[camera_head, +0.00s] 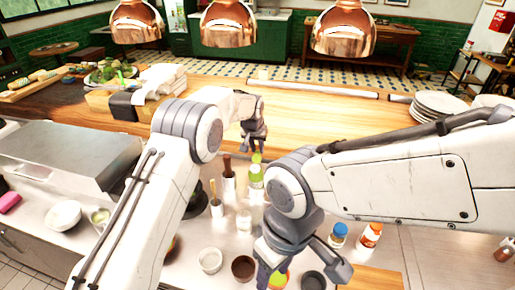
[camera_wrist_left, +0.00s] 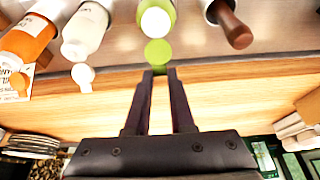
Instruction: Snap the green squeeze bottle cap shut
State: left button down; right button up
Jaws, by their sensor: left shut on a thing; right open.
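The green squeeze bottle (camera_head: 256,178) stands upright on the steel counter. In the left wrist view the bottle (camera_wrist_left: 168,4) shows at the top edge with a pale round top (camera_wrist_left: 156,22). Its green cap (camera_wrist_left: 157,52) is swung open beside that top; it also shows in the head view (camera_head: 257,158). My left gripper (camera_wrist_left: 160,72) is shut on the cap's edge, with a narrow gap between its fingers; the head view shows it (camera_head: 255,146) just above the bottle. My right gripper (camera_head: 302,270) is open and low over the counter's front, apart from the bottle.
A white bottle (camera_wrist_left: 88,28) and an orange bottle (camera_wrist_left: 28,38) with open caps stand near the green one. A brown-handled tool (camera_wrist_left: 232,25) is on the other side. Small bowls (camera_head: 210,260) lie in front. The wooden counter (camera_head: 320,115) behind is mostly clear.

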aim_at(258, 152)
pick_arm(q)
jog(key=s+t+b, duration=0.1)
jog(key=t+b, duration=0.1)
jog(key=b, duration=0.6)
jog(key=s+t+h+b, duration=0.1)
jog(key=t+b, duration=0.1)
jog(key=b, duration=0.7)
jog(key=s+a+t+h+b, duration=0.1)
jog(key=t+b, duration=0.1)
jog(key=b, duration=0.7)
jog(key=shift+s+f, duration=0.15)
jog(key=shift+f, duration=0.05)
jog(key=shift+s+r+t+b, duration=0.15)
jog(key=shift+t+b, duration=0.15)
jog(key=shift+b, duration=0.6)
pick_arm(e)
notch_tip(258, 152, down, 28)
jog(key=shift+f, duration=0.15)
pick_arm(q)
jog(key=shift+r, duration=0.1)
jog(key=c, duration=0.8)
grip_release()
jog(key=shift+o, duration=0.2)
jog(key=b+v, duration=0.1)
jog(key=v, duration=0.9)
jog(key=shift+s+a, duration=0.15)
pick_arm(e)
jog(key=shift+f, duration=0.35)
jog(key=shift+o, duration=0.2)
